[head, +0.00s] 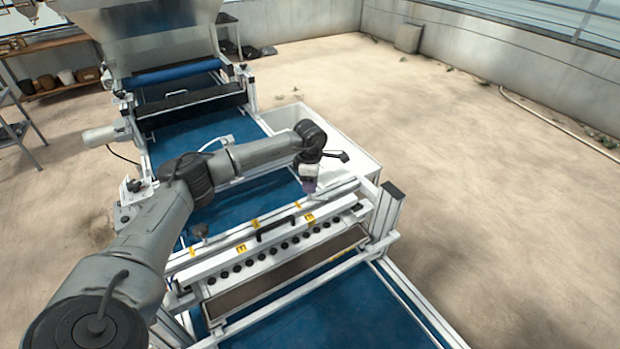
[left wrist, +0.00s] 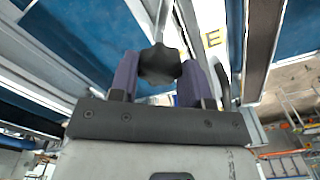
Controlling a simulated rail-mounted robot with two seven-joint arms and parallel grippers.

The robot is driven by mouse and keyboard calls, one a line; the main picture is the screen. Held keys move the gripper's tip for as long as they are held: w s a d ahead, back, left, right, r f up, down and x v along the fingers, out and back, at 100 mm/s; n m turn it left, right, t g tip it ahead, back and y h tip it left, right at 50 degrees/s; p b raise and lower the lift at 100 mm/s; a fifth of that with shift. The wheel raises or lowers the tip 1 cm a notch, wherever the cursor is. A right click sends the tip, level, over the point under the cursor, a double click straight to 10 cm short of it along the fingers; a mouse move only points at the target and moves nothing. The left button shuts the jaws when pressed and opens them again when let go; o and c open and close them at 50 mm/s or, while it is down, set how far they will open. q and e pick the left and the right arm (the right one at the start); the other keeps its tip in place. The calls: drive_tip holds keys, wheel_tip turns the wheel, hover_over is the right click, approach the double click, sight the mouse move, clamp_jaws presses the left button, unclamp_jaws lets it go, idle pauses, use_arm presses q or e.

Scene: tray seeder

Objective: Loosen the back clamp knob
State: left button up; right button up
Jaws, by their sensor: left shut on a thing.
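The black lobed clamp knob (left wrist: 159,62) sits between the two purple fingers of my left gripper (left wrist: 160,75) in the left wrist view, and the fingers are shut on it. In the head view my left gripper (head: 309,185) points down at the far end of the white seeding bar (head: 228,256). There the gripper hides the knob. Another black knob (head: 200,231) stands free at the near left end of the bar. I cannot tell from the pictures how tight the held knob is. My right gripper is in neither view.
A black handle (head: 276,228) and yellow labels lie along the bar, close to my gripper. An upright metal post (head: 387,211) stands to the right. A white bin (head: 345,142) is behind the gripper. The blue belt (head: 215,128) runs beneath. Concrete floor at right is open.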

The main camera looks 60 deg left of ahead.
use_arm(q)
drive_tip(key=n+p, duration=0.1)
drive_tip(key=n, duration=0.3)
drive_tip(key=shift+r, duration=0.15)
drive_tip(key=shift+n+p, duration=0.55)
drive_tip(key=shift+n, duration=1.05)
drive_tip(key=o, duration=0.9)
drive_tip(key=shift+r+b, duration=0.75)
drive_tip(key=shift+r, duration=6.05)
